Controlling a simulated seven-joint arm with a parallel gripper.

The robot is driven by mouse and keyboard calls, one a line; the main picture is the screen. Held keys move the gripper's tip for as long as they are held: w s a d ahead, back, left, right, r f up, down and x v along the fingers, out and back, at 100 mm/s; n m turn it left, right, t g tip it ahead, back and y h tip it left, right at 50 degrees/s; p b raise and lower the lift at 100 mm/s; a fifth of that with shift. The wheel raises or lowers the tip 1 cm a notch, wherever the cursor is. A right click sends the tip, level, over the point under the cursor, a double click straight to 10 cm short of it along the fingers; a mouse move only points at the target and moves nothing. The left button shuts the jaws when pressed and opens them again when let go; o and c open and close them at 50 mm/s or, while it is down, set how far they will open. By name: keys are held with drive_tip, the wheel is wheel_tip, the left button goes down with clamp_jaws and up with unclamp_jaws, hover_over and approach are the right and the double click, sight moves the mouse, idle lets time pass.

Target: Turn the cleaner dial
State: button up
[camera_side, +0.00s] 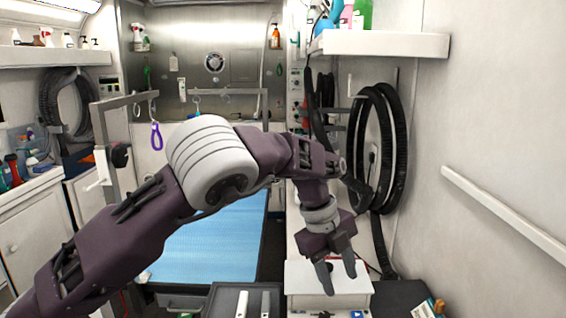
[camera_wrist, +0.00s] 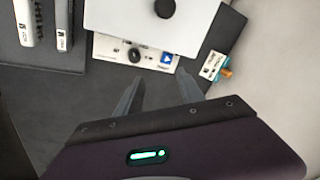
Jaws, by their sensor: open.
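The cleaner is a white box (camera_side: 305,290) on the right-hand counter in the side view, and it also shows at the top of the wrist view (camera_wrist: 205,22). A small black dial (camera_wrist: 135,55) sits on its front panel, left of a blue label (camera_wrist: 167,59). A round black knob or cap (camera_wrist: 165,8) is on its top. My gripper (camera_side: 340,284) is open and empty, fingers pointing down in front of the box in the side view. In the wrist view its fingertips (camera_wrist: 160,73) lie just below the front panel, seemingly apart from the dial.
A dark tray (camera_side: 222,302) with two white clippers-like tools (camera_wrist: 61,20) lies left of the box. A small orange-and-white item (camera_wrist: 214,66) lies to its right. Black hoses (camera_side: 385,150) hang on the right wall behind. A white shelf (camera_side: 385,44) juts out above.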

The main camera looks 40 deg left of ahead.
drive_tip(key=w+a+r+n+t+h, duration=0.1)
drive_tip(key=w+r+n+t, duration=0.25)
drive_tip(key=r, duration=0.35)
drive_tip(key=w+a+r+n+t+h, duration=0.1)
drive_tip(key=w+r+n+t+h, duration=0.1)
drive_tip(key=r+t, duration=0.4)
drive_tip(key=s+a+r+n+t+y, duration=0.1)
drive_tip(key=s+a+r+n+y, duration=0.5)
drive_tip(key=a+r+n, duration=0.3)
drive_tip(key=s+a, duration=0.1)
drive_tip(key=a, duration=0.2)
drive_tip(key=shift+s+r+n, duration=0.2)
drive_tip(key=shift+r+n, duration=0.1)
drive_tip(key=shift+n, duration=0.05)
drive_tip(key=shift+t, duration=0.25)
